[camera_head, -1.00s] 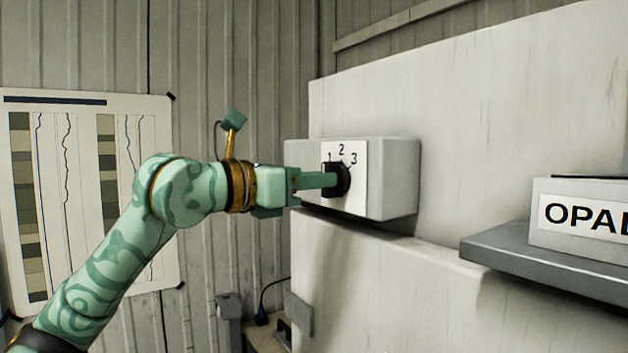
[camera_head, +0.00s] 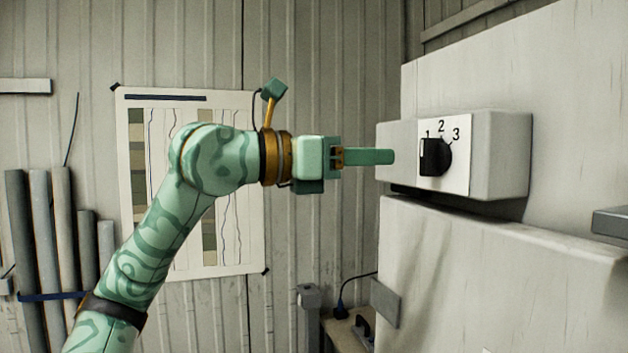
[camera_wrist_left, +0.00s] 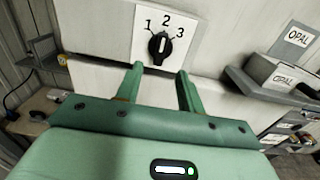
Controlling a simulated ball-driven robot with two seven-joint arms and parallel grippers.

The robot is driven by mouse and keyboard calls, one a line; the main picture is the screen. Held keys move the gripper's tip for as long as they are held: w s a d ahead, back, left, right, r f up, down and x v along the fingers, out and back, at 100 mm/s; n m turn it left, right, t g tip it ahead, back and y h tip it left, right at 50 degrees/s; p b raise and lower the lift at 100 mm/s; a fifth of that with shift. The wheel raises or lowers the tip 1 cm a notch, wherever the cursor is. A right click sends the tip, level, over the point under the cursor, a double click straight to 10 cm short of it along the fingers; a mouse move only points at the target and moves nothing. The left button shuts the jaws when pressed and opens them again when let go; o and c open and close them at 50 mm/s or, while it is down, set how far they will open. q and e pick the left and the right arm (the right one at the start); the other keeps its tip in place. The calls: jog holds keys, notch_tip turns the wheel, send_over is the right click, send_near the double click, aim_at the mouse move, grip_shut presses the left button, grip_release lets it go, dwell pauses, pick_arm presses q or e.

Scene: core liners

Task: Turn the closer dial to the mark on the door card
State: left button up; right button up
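The dial (camera_head: 435,157) is a black knob on a white plate (camera_head: 458,178) marked 1, 2 and 3, fixed to a grey box. In the left wrist view the dial (camera_wrist_left: 160,47) stands nearly upright, its white line pointing up toward the 2. My left gripper (camera_head: 392,156) is to the left of the dial, level with it and clear of it. In the left wrist view its two fingers (camera_wrist_left: 158,72) are spread with nothing between them, the dial just beyond. My right gripper is not in view. I see no door card.
A log chart (camera_head: 190,262) hangs on the corrugated wall, with grey tubes (camera_head: 40,235) at far left.

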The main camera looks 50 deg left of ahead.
pick_arm(q)
jog(key=b+v, duration=0.4)
jog(key=v, duration=0.4)
jog(key=shift+s, duration=0.3)
jog(key=shift+a, duration=0.1)
